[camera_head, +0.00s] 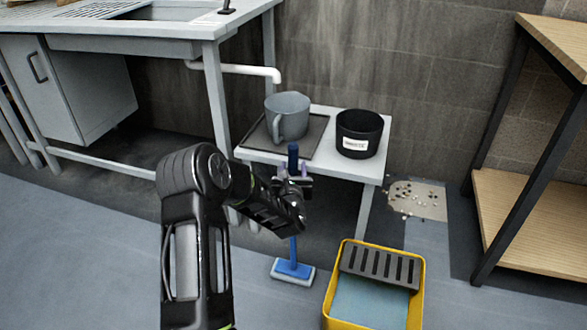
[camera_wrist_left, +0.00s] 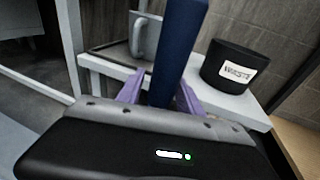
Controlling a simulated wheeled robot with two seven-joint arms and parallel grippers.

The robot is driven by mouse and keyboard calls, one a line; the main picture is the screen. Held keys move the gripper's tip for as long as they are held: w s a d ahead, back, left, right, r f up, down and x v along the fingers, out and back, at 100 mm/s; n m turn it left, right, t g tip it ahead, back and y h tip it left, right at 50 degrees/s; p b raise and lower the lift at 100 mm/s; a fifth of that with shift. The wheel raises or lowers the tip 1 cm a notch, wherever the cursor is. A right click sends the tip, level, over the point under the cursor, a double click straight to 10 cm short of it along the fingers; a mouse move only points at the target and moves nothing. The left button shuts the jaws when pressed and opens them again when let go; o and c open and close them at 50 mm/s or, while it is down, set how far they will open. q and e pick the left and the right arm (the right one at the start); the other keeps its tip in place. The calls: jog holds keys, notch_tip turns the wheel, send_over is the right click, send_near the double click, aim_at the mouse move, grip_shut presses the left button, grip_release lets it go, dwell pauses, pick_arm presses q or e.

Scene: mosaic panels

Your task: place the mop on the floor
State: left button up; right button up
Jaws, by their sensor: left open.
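The blue mop (camera_head: 293,268) stands upright in front of the small white table, and its flat head appears to rest on the grey floor. Its dark blue handle also shows in the left wrist view (camera_wrist_left: 178,50). My left gripper (camera_head: 292,170) is open around the upper handle, with one purple finger (camera_wrist_left: 131,88) on each side of it. Whether the fingers touch the handle cannot be told. My right gripper is not in view.
A yellow bucket (camera_head: 421,290) with a grey wringer stands right of the mop head. The white table (camera_head: 340,172) behind holds a grey pitcher (camera_head: 288,112) and a black pot (camera_head: 359,132). A wooden shelf (camera_head: 520,220) stands right. Floor left of the mop is clear.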

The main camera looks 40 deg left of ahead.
pick_arm(q)
jog(key=shift+r, duration=0.15)
jog(key=shift+s+d+p, duration=0.1)
jog(key=shift+s+p, duration=0.05)
jog(key=shift+p, duration=0.15)
jog(key=p+v, duration=0.2)
jog(key=v, duration=0.9)
jog(key=shift+s+d, duration=0.2)
jog(key=shift+s, duration=0.05)
